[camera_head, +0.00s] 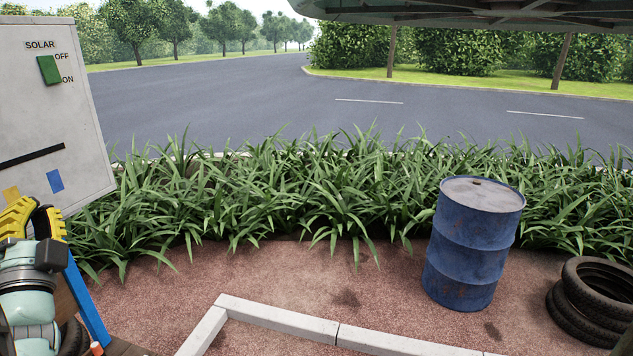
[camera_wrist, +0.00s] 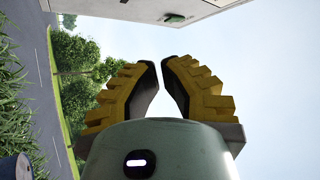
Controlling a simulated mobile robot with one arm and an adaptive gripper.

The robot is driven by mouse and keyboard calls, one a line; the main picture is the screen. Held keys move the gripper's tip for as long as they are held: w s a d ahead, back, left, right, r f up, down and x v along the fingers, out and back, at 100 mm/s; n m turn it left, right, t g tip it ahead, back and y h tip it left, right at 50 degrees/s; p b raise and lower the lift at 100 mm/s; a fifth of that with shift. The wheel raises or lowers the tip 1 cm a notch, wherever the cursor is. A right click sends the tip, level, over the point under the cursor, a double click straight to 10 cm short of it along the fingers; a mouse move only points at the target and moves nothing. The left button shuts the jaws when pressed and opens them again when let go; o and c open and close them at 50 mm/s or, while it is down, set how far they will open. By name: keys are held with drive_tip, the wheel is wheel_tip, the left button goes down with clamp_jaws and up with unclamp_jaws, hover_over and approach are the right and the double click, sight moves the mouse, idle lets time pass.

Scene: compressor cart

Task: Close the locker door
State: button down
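No open locker door can be clearly made out in either view. A pale grey box (camera_head: 50,110) stands at the left of the head view, marked SOLAR, OFF and ON, with a green switch (camera_head: 48,70) set near OFF. A pale panel (camera_wrist: 135,8) with a green part (camera_wrist: 174,18) crosses the top of the wrist view. My gripper (camera_head: 36,212), with yellow and black fingers, is in front of the box's lower part in the head view. In the wrist view its fingertips (camera_wrist: 161,62) almost meet, with a narrow gap and nothing held between them.
A blue bar (camera_head: 88,305) slants beside my gripper. A blue barrel (camera_head: 470,250) and stacked tyres (camera_head: 590,305) stand at the right. A low pale kerb (camera_head: 280,318) crosses the reddish ground. Leafy plants (camera_head: 300,190) line the road behind.

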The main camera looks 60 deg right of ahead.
drive_tip(key=w+a+f+n+y+b, duration=0.1)
drive_tip(key=w+a+y+b, duration=0.5)
drive_tip(key=y, duration=0.7)
drive_tip(key=s+a+n+g+y+b, duration=0.2)
drive_tip(key=s+a+n+g+y, duration=0.6)
drive_tip(key=y, duration=0.4)
drive_tip(key=w+a+p, duration=0.6)
drive_tip(key=a+p, duration=0.4)
drive_tip(key=a, duration=0.1)
drive_tip(key=shift+a+r+p, duration=0.3)
drive_tip(key=shift+r, duration=0.15)
drive_tip(key=shift+w, duration=0.1)
